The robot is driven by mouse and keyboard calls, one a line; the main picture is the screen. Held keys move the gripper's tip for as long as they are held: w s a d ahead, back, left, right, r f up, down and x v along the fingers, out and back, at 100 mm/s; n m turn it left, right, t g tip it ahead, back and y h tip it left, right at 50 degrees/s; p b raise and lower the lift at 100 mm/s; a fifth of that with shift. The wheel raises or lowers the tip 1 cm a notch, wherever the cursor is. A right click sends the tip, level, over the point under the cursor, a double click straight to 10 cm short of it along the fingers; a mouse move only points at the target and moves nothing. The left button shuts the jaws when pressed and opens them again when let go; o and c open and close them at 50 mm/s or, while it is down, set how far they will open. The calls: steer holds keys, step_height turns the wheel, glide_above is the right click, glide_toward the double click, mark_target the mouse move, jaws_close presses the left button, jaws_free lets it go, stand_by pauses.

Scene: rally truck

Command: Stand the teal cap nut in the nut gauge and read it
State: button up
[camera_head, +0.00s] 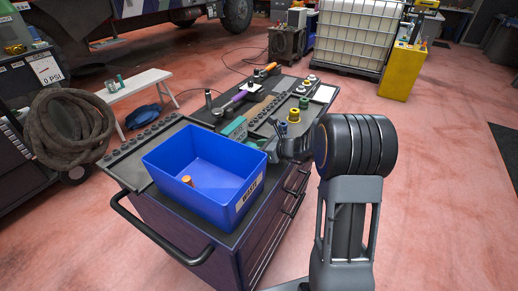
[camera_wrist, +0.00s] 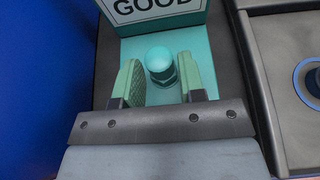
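In the wrist view the teal cap nut (camera_wrist: 159,60) stands upright, dome up, on the teal base of the nut gauge (camera_wrist: 128,47). A white sign (camera_wrist: 150,10) on the gauge reads "GOOD"; its top is cut off. My gripper (camera_wrist: 164,85) is open, one finger on each side of the nut, with narrow gaps showing beside it. In the head view the teal gauge (camera_head: 236,128) is on the cart top behind the blue bin, and my gripper (camera_head: 273,147) is beside it. The nut cannot be made out there.
A blue bin (camera_head: 213,205) labelled "WASTE", holding an orange piece (camera_head: 187,181), stands on the near end of the cart. Trays with several nuts lie around the gauge. A yellow nut (camera_head: 294,116) and a green one stand beyond my gripper.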

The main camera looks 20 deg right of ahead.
steer(key=o, duration=0.3)
steer(key=shift+o, duration=0.2)
steer(key=v, duration=1.2)
